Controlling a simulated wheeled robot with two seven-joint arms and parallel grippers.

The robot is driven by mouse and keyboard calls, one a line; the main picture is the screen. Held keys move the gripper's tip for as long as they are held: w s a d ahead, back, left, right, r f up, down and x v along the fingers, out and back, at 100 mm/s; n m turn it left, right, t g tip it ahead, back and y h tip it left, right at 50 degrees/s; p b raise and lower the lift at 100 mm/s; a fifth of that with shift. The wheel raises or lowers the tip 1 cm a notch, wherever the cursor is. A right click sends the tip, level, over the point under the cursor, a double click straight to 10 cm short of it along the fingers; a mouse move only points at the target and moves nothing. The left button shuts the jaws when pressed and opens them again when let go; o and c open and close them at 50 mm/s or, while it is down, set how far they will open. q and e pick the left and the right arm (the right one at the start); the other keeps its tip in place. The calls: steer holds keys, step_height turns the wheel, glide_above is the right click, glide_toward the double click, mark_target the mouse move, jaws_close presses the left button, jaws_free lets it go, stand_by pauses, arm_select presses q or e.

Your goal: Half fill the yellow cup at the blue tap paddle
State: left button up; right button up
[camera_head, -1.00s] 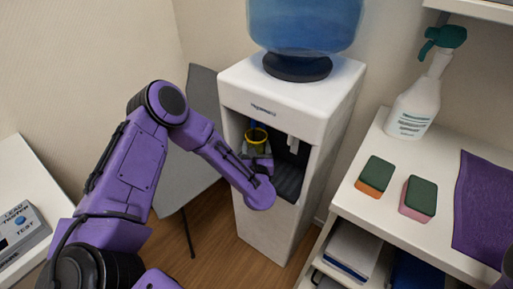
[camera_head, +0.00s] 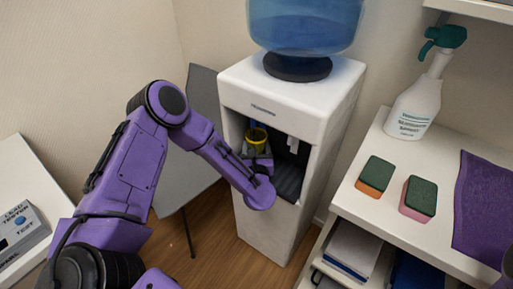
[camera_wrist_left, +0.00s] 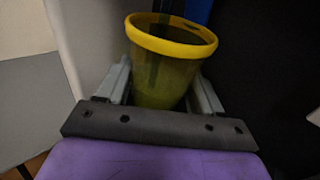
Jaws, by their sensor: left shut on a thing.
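The yellow cup (camera_head: 257,137) is upright inside the recess of the white water dispenser (camera_head: 290,98), on the left side of the recess. My left gripper (camera_head: 258,154) is shut on it. In the left wrist view the cup (camera_wrist_left: 168,72) stands between the two grey fingers of the gripper (camera_wrist_left: 165,85), its rim level or nearly so. The blue tap paddle (camera_wrist_left: 198,12) shows as a blue strip just behind the cup's rim; whether they touch I cannot tell. A white tap part (camera_head: 292,144) hangs to the right. The cup's water level is not visible. My right gripper is out of view.
A blue bottle (camera_head: 305,25) sits on the dispenser. On the right, a white shelf (camera_head: 367,222) bears a spray bottle (camera_head: 415,105), two sponges (camera_head: 418,197) and a purple cloth (camera_head: 485,205). A grey panel (camera_head: 203,95) stands left of the dispenser.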

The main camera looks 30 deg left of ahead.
arm_select(q)
steer(key=shift+s, duration=0.1)
steer(key=shift+s+a+p, duration=0.2)
steer(key=shift+s+p, duration=0.4)
steer(key=shift+s, duration=1.8)
steer(key=shift+s, duration=0.4)
steer(key=s, duration=0.9)
steer(key=shift+a, duration=0.4)
